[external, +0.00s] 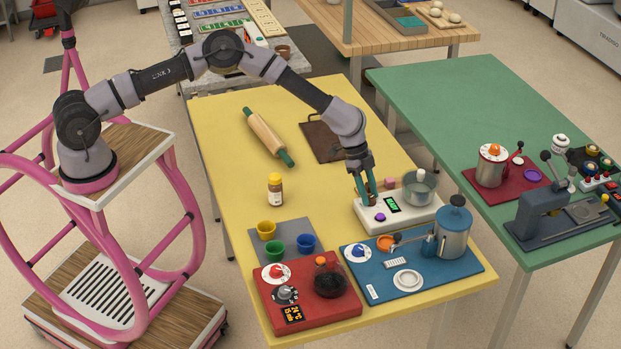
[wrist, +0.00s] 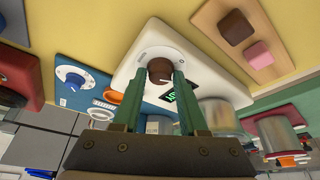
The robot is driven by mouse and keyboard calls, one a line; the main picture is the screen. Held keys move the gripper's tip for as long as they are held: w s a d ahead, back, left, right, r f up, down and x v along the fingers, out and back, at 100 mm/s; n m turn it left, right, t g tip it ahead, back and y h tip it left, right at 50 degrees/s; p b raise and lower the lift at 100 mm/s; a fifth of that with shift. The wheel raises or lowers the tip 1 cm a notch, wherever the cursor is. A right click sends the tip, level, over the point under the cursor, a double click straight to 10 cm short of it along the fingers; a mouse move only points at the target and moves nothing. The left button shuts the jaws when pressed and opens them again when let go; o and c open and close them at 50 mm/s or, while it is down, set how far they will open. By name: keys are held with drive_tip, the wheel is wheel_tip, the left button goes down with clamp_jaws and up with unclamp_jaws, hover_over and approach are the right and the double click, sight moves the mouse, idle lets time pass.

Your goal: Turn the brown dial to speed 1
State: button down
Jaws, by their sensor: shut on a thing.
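The brown dial (wrist: 160,68) sits on a round white scale on the white device (wrist: 209,76). My gripper (wrist: 159,78) is shut on the dial, one green finger on each side of it. In the external view my gripper (external: 366,190) reaches down onto the left end of the white device (external: 408,215), and its fingers mostly hide the dial. The device has a lit green display (external: 392,204), a purple button (external: 380,217) and a metal pot (external: 419,187) on its right part. The scale's numbers are too small to read, so I cannot tell the dial's setting.
A blue board (external: 383,284) with a blue canister (external: 453,232) and a red unit (external: 335,312) stand in front. The yellow table is clear between jar and device.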

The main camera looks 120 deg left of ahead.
drive_tip(key=shift+m, duration=0.4)
drive_tip(key=shift+c, duration=2.3)
unclamp_jaws()
drive_tip(key=v, duration=1)
drive_tip(key=shift+r, duration=0.35)
drive_tip(key=shift+s+a, duration=0.1)
